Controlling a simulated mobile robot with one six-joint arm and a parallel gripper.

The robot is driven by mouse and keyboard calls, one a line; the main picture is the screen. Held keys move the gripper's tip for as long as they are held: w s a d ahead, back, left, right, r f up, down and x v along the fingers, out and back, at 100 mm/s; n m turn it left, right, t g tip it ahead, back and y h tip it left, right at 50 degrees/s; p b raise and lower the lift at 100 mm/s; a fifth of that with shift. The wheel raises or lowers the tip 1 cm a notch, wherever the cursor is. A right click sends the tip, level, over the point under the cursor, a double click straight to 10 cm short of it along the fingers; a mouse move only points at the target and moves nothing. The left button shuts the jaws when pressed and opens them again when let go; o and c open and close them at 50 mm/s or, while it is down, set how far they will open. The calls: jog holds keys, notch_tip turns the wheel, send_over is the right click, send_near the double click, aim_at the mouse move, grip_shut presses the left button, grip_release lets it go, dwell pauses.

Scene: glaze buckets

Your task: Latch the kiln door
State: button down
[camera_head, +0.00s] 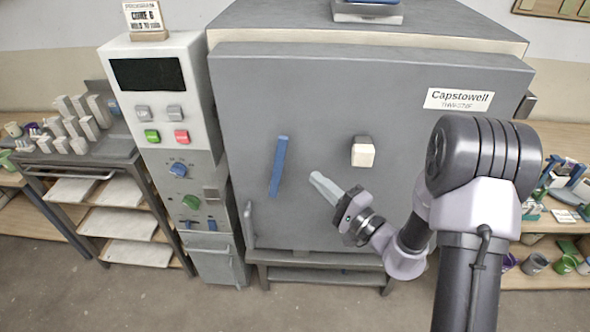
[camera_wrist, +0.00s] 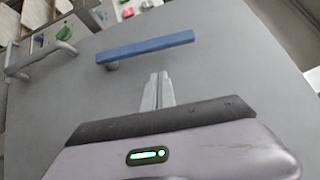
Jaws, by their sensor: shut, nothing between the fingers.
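The grey kiln door (camera_head: 420,110) fills the middle of the head view and looks closed against the kiln body. A blue latch handle (camera_head: 278,165) sits on the left part of the door, standing nearly upright with a slight tilt. In the wrist view the same blue handle (camera_wrist: 145,47) lies across the picture just beyond my fingers. My gripper (camera_head: 316,178) is to the right of the handle, close to the door face. It also shows in the wrist view (camera_wrist: 158,78), with its fingers together and empty, apart from the handle.
A cream block (camera_head: 363,152) projects from the door right of the handle. A grey pull bar (camera_head: 249,225) is at the door's lower left. The control cabinet (camera_head: 185,200) stands left, beside a shelf rack (camera_head: 115,217). Shelves with pots (camera_head: 535,263) are at right.

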aim_at(278, 169)
jog(key=w+a+r, duration=0.1)
jog(key=w+a, duration=0.1)
jog(key=a, duration=0.4)
jog(key=shift+w, duration=0.25)
jog(key=shift+r, duration=0.1)
